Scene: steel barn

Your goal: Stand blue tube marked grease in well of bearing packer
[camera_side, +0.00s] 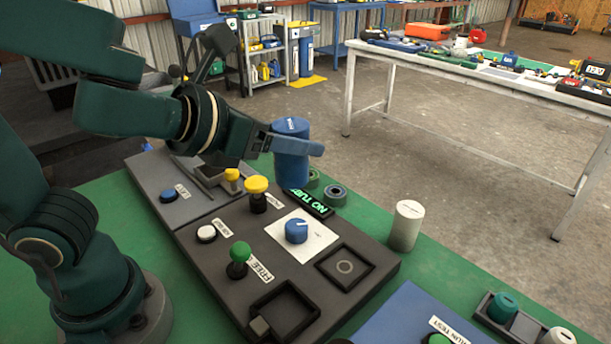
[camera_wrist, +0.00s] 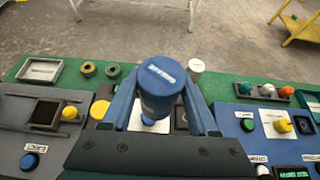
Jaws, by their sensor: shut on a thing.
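The blue tube (camera_side: 290,160) is a cylinder with pale lettering on its lid, blurred. My gripper (camera_side: 291,142) is shut on it and holds it upright above the table. In the wrist view the tube (camera_wrist: 160,85) sits between my blue fingers. The dark grey packer panel (camera_side: 213,262) lies below, with a display (camera_side: 308,203) that seems to read NO TUBE. It has a square black frame with a ring mark (camera_side: 344,267) and an open square box (camera_side: 283,312). I cannot tell which is the well.
A yellow button (camera_side: 257,185), a green knob (camera_side: 240,251) and a blue knob (camera_side: 296,230) stand up from the panel. A blue panel (camera_side: 412,319) is at front right. In the wrist view, a dark square recess (camera_wrist: 45,112) is at left.

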